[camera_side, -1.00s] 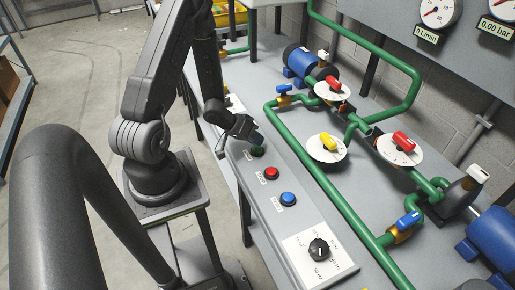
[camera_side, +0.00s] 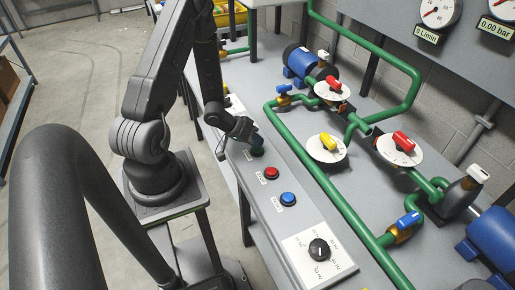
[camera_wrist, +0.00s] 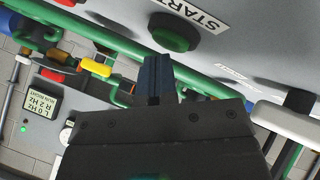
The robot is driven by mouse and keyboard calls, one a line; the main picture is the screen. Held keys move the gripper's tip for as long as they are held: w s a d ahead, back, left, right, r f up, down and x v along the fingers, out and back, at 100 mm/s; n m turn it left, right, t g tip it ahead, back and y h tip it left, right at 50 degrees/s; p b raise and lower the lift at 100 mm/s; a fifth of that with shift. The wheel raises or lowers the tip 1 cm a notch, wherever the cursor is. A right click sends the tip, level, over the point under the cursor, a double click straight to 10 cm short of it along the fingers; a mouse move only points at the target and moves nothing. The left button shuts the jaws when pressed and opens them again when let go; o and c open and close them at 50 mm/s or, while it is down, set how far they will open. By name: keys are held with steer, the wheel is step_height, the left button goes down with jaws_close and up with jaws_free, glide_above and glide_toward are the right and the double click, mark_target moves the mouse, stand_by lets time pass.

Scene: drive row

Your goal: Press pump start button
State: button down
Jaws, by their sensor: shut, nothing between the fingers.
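The green start button (camera_wrist: 175,34) stands on the grey panel at the top of the wrist view, beside a white START label (camera_wrist: 201,14). My gripper (camera_wrist: 154,72) is shut and empty, its blue-grey fingertips just below the button in that picture. Whether they touch it I cannot tell. In the side view my gripper (camera_side: 255,143) is right at the green button (camera_side: 257,152), which it partly covers.
A red button (camera_side: 271,173), a blue button (camera_side: 288,199) and a black knob (camera_side: 319,250) follow along the panel edge. Green pipes (camera_side: 327,195) with coloured valves run behind. The gauges (camera_side: 440,12) above read 0 L/min and 0.00 bar.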

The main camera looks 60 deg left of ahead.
steer(key=shift+r, duration=0.45)
steer(key=shift+r, duration=3)
steer(key=w+d+r+m+g+y, duration=0.1)
steer(key=d+r+y, duration=0.15)
steer(key=r, duration=0.55)
steer(key=w+d+r+m+y, duration=0.15)
steer(key=r+y, duration=0.25)
steer(key=r, duration=0.5)
steer(key=s+d+r+m+g+h, duration=0.1)
steer(key=s+d+r+h, duration=0.1)
steer(key=s+d+r, duration=0.2)
steer(key=s+d+r+m+g+h, duration=0.1)
steer(key=s+d+r, duration=0.3)
steer(key=s+d, duration=0.5)
steer(key=shift+d+r+m+h, duration=0.35)
steer(key=shift+d+m, duration=0.1)
steer(key=shift+d, duration=0.55)
